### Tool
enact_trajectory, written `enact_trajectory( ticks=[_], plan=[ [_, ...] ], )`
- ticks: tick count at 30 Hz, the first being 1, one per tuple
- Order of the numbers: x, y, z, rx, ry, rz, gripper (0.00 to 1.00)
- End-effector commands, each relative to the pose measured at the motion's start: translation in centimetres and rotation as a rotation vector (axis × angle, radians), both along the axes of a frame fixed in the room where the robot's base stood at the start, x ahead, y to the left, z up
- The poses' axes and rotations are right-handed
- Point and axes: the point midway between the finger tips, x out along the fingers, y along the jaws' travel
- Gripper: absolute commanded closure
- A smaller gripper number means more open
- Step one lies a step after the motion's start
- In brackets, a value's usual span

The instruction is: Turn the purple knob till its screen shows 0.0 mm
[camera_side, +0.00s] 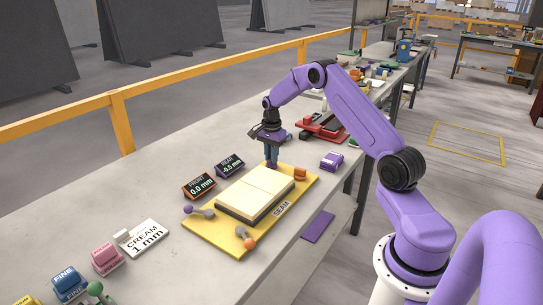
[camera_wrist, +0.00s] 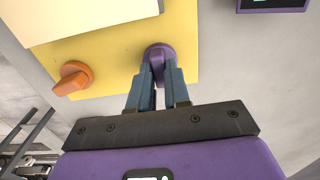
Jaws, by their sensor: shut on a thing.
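The purple knob (camera_wrist: 159,51) stands on the yellow plate (camera_wrist: 110,62) near its edge. My gripper (camera_wrist: 158,77) is shut on the purple knob, one finger on each side. In the side view my gripper (camera_side: 271,156) points straight down at the plate's far corner, and the knob (camera_side: 271,165) is mostly hidden by the fingers. The purple-framed REAR screen (camera_side: 230,166) seems to read -0.5 mm, though the digits are small. The orange-framed FRONT screen (camera_side: 199,186) reads 0.0 mm. In the wrist view only a corner of a purple-framed screen (camera_wrist: 272,3) shows.
Cream slabs (camera_side: 255,192) lie on the yellow plate, close to the knob. An orange knob (camera_wrist: 73,78) is on the same plate. Ball-ended levers (camera_side: 198,211) stand at the near side. A purple block (camera_side: 331,161) and a red tool (camera_side: 322,126) lie to the right.

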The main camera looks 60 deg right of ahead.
Motion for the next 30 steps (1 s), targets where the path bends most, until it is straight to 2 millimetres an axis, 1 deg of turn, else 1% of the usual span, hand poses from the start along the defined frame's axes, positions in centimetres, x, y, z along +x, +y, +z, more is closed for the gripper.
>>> enact_trajectory(
  ticks=[5, 11, 30],
  plan=[
    [-0.01, 0.06, 0.02, 0.001, 0.001, 0.032, 1.00],
    [0.01, 0.11, 0.03, 0.001, 0.001, 0.134, 1.00],
    [-0.02, 0.13, 0.03, 0.002, 0.002, 0.671, 1.00]
  ],
)
